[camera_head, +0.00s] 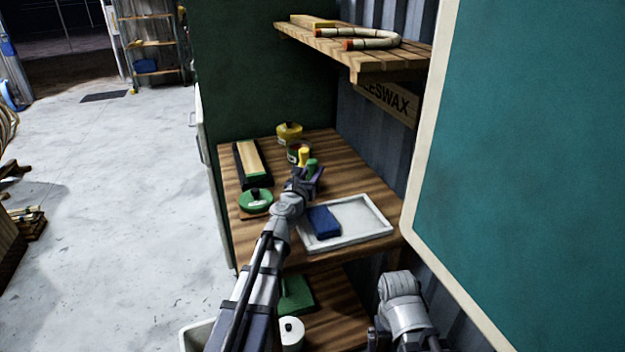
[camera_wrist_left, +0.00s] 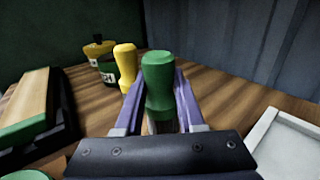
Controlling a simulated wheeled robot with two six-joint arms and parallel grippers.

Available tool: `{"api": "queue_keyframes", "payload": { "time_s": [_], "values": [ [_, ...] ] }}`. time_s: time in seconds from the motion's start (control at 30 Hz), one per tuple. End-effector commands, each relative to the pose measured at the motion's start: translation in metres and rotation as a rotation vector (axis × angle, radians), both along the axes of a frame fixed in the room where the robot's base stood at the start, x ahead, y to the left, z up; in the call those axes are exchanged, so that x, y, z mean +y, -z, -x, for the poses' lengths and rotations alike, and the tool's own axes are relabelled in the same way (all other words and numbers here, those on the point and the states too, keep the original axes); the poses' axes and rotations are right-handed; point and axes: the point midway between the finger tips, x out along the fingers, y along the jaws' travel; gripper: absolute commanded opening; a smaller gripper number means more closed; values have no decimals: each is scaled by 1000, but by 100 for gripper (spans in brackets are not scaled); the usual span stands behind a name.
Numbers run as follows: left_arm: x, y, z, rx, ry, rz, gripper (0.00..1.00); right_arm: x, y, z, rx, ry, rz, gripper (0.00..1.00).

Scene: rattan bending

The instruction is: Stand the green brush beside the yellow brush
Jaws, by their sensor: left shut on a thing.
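The green brush (camera_wrist_left: 159,85) stands upright between the fingers of my left gripper (camera_wrist_left: 160,110), which is shut on it. In the head view the green brush (camera_head: 312,166) shows just above the left gripper (camera_head: 306,180). The yellow brush (camera_wrist_left: 126,65) stands upright just left of and behind the green brush. It also shows in the head view (camera_head: 303,156).
A white tray (camera_head: 375,230) with a blue block (camera_head: 323,222) lies right of the gripper. A green round tin (camera_head: 256,201), a wood-topped block (camera_head: 250,160) and a yellow pot (camera_head: 289,134) stand on the wooden table (camera_head: 345,180). A shelf (camera_head: 365,56) overhangs the back right.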

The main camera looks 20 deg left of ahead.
Motion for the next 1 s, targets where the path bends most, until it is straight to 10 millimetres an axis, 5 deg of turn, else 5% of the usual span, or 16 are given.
{"api": "queue_keyframes", "payload": {
  "time_s": [0.37,0.4,0.6,0.67,1.0],
  "values": [
    [0,5,0,0,0,0,0,0,5,0,0,0,0,100],
    [0,5,0,0,0,0,39,0,5,0,0,0,0,100],
    [0,4,0,0,0,0,62,0,4,0,0,0,0,100],
    [0,4,0,0,0,0,68,0,4,0,0,0,0,100],
    [0,1,0,0,0,0,68,0,1,0,0,0,0,100]
  ]
}}
